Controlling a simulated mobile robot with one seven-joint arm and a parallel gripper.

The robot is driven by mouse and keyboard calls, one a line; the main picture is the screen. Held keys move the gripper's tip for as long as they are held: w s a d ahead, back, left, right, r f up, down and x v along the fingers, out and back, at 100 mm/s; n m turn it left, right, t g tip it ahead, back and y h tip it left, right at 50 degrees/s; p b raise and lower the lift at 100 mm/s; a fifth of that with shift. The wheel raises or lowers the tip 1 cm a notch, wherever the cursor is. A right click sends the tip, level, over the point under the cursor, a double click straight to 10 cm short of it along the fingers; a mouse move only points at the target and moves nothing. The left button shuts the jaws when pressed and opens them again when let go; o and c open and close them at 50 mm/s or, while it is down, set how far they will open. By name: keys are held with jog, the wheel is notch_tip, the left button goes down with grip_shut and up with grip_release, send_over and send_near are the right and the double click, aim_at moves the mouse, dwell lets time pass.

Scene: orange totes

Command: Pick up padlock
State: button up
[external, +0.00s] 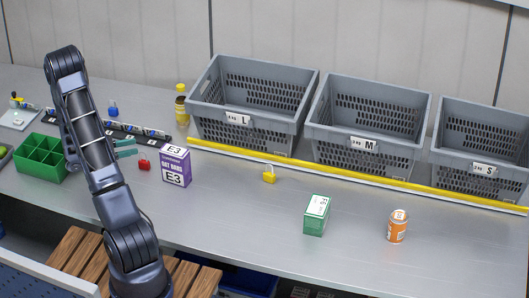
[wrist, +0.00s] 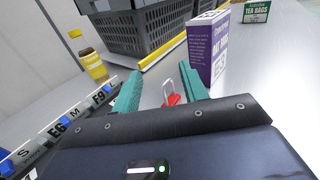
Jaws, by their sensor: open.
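A red padlock (external: 144,165) stands on the grey table just left of the purple oat bars box. In the wrist view the red padlock (wrist: 174,99), with its silver shackle, shows between the two teal fingers, nearer the right one. My gripper (external: 133,148) is open and empty, with its fingertips close to the red padlock in the external view. The wrist view shows my gripper (wrist: 160,73) with its fingers spread apart. The lower part of the red padlock is hidden behind my gripper body in the wrist view. A second, yellow padlock (external: 269,175) stands farther right.
The oat bars box (external: 174,167) stands close beside the red padlock. A green tea box (external: 316,215), an orange can (external: 397,226), a yellow bottle (external: 181,105) and a green divided bin (external: 40,158) are around. Grey crates (external: 253,125) line the back behind a yellow strip.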

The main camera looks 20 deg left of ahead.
aim_at(146, 160)
notch_tip(146, 160, down, 6)
jog(key=shift+r, duration=0.25)
jog(key=shift+x, duration=3.75)
jog(key=shift+s+r, duration=0.1)
jog(key=shift+s, duration=0.05)
grip_shut()
